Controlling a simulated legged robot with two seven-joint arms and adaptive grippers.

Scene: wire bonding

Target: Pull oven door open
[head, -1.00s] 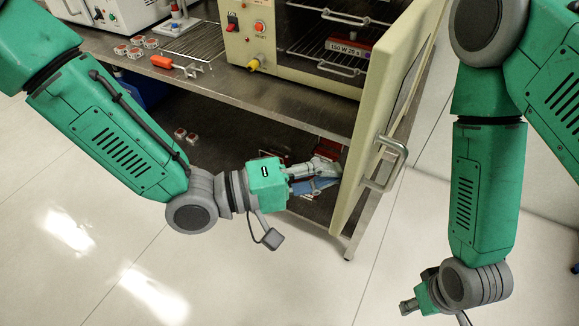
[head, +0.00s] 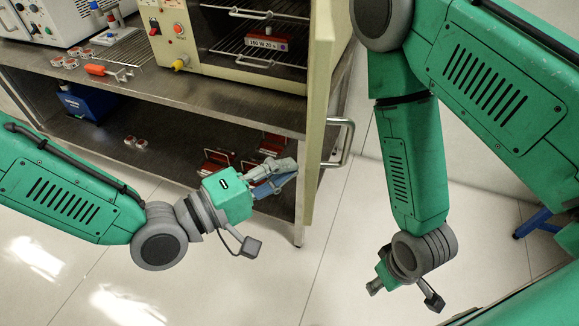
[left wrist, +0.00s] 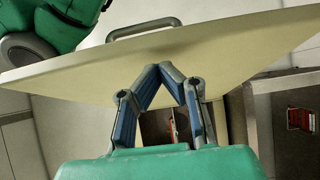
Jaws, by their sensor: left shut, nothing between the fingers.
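The oven (head: 185,32) stands on the metal bench with its cream door (head: 318,110) swung wide open, pointing toward me. The door's metal handle (head: 347,140) is on its right, outer face. My left gripper (head: 292,168) is shut and empty, beside the door's inner face near its lower part. In the left wrist view the closed fingertips (left wrist: 168,66) meet in front of the door panel (left wrist: 230,45), and the handle (left wrist: 143,28) shows beyond its edge. Whether the fingertips touch the door I cannot tell. My right gripper (head: 378,284) hangs low at the right, away from the door; its fingers are too small to judge.
Inside the oven a red block labelled 150 W 20 s (head: 266,44) sits on a wire rack. The bench (head: 140,75) holds an orange-handled tool (head: 100,70). The lower shelf carries a blue box (head: 85,102) and several red parts (head: 215,160). Floor in front is clear.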

